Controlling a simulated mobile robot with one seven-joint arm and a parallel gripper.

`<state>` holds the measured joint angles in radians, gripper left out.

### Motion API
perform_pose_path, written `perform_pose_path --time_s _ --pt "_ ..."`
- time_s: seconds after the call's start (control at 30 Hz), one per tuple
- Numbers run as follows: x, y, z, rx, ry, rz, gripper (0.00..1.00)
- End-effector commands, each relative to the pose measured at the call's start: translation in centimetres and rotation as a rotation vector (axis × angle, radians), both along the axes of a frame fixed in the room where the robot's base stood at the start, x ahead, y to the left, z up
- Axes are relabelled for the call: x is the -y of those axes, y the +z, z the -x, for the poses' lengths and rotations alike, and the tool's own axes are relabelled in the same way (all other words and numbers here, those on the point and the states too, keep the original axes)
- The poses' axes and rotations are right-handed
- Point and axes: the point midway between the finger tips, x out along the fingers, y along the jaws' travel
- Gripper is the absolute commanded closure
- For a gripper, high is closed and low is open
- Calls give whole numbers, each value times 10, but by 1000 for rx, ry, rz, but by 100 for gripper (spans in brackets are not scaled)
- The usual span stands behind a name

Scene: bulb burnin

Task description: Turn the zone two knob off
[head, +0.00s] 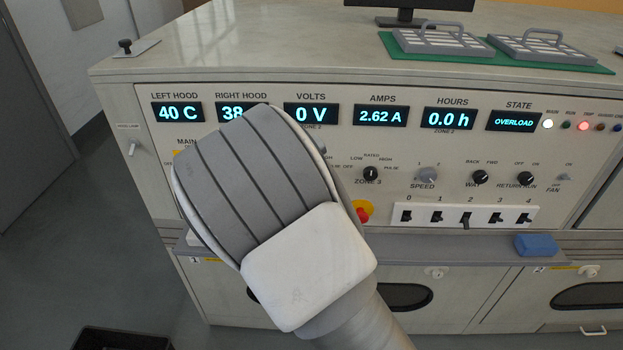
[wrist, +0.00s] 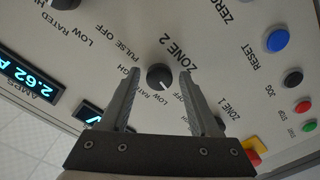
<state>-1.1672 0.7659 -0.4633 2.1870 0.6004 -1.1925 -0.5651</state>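The zone two knob (wrist: 159,76) is a small black dial with a white pointer mark, seen in the wrist view beside the ZONE 2 label. Its mark points down and slightly right in that view, toward the LOW and OFF lettering; I cannot tell exactly which setting. My gripper (wrist: 159,75) is open, with one finger on each side of the knob in the picture. Gaps show between the knob and both fingers, and I see no contact. In the head view my arm hides this knob and the fingers.
The zone 3 knob (head: 370,173) is right of my arm. A red and yellow stop button (head: 362,211) and a row of switches (head: 466,217) lie lower. In the wrist view a blue reset button (wrist: 277,40) is right. A ledge (head: 420,249) with a blue block (head: 536,245) runs below.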

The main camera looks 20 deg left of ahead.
Motion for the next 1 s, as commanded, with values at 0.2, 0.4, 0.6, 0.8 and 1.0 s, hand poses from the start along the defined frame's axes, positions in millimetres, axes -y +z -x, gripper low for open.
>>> perform_pose_path --time_s 0.2,0.4,0.6,0.8,1.0 --pt "0 1 0 1 0 -2 29" --pt "1 1 5 0 1 -3 29" --pt "8 1 37 -2 3 -2 29" --pt "20 1 86 -2 4 -1 29" --pt "31 0 135 -2 5 -1 29"
